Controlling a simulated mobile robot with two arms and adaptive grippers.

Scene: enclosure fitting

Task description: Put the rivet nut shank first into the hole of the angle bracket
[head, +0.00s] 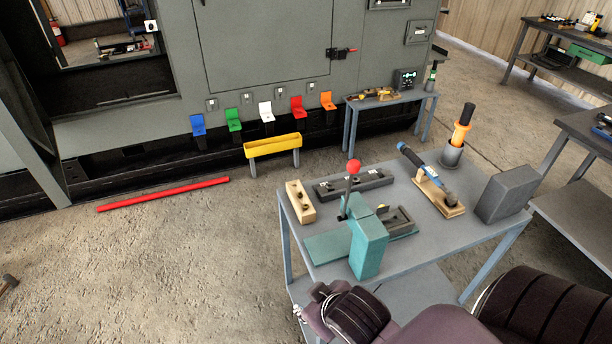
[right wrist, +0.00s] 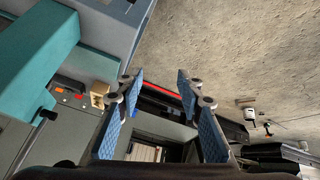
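My right gripper (head: 318,302) is at the near left edge of the grey table (head: 325,252). In the right wrist view its two blue-padded fingers (right wrist: 158,88) are apart with nothing between them. A pale wooden block (head: 299,202) with small dark pieces on it lies at the table's left edge; I cannot tell whether one is the rivet nut. The block also shows in the right wrist view (right wrist: 99,94). A teal lever press (head: 369,245) with a red knob stands at the table's front. I cannot clearly identify the angle bracket. My left gripper is out of view.
A long dark block (head: 353,184) lies behind the press. A blue-handled tool (head: 411,157) rests on a wooden stand, beside an orange-and-black tool (head: 461,133) in a holder and a grey box (head: 507,194). A yellow trough (head: 272,146) stands by the enclosure. The left floor is mostly clear.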

